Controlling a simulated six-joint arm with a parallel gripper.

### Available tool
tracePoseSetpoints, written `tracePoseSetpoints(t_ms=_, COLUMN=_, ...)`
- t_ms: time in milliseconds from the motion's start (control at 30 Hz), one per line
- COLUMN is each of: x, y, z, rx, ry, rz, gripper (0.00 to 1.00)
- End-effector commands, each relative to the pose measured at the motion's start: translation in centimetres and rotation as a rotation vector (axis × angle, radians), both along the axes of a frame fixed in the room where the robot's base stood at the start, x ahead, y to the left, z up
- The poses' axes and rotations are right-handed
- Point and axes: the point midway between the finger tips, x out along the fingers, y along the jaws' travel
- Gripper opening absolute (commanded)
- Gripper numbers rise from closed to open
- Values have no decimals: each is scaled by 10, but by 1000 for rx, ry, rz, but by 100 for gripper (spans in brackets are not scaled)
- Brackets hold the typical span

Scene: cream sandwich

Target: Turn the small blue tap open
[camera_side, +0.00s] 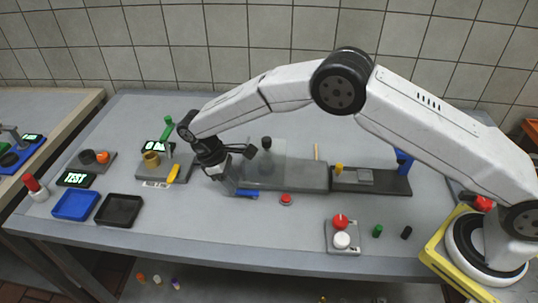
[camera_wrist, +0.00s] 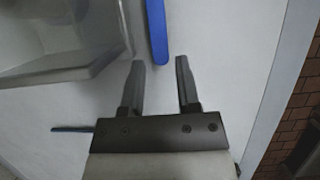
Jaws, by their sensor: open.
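The small blue tap shows as a short blue bar (camera_side: 247,194) low at the front left of a clear-walled grey box (camera_side: 290,174). In the wrist view the blue bar (camera_wrist: 157,30) comes down from the top edge, and its near end lies about level with my fingertips, in line with the gap. My gripper (camera_wrist: 160,66) is open and empty, with a finger to either side of that line. I cannot tell whether the fingers touch the bar. In the side view my gripper (camera_side: 230,182) points down beside the box, its tips partly hidden.
The clear box wall (camera_wrist: 75,70) stands close on the left in the wrist view. A red button (camera_side: 286,199) lies right of the bar. A yellow-handled tool (camera_side: 173,173), a black tray (camera_side: 119,211) and a blue tray (camera_side: 76,205) lie left. The front table middle is mostly clear.

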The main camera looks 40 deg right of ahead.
Motion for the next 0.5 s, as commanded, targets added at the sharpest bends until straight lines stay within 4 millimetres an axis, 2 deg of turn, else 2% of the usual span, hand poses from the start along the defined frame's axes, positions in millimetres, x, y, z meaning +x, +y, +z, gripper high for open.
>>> tracePoseSetpoints(t_ms=200, x=-5, y=-5, z=-16, rx=-1, ry=1, rz=0, gripper=41)
tracePoseSetpoints(t_ms=500, x=-6, y=-6, z=-19, rx=-1, ry=1, rz=0, gripper=41)
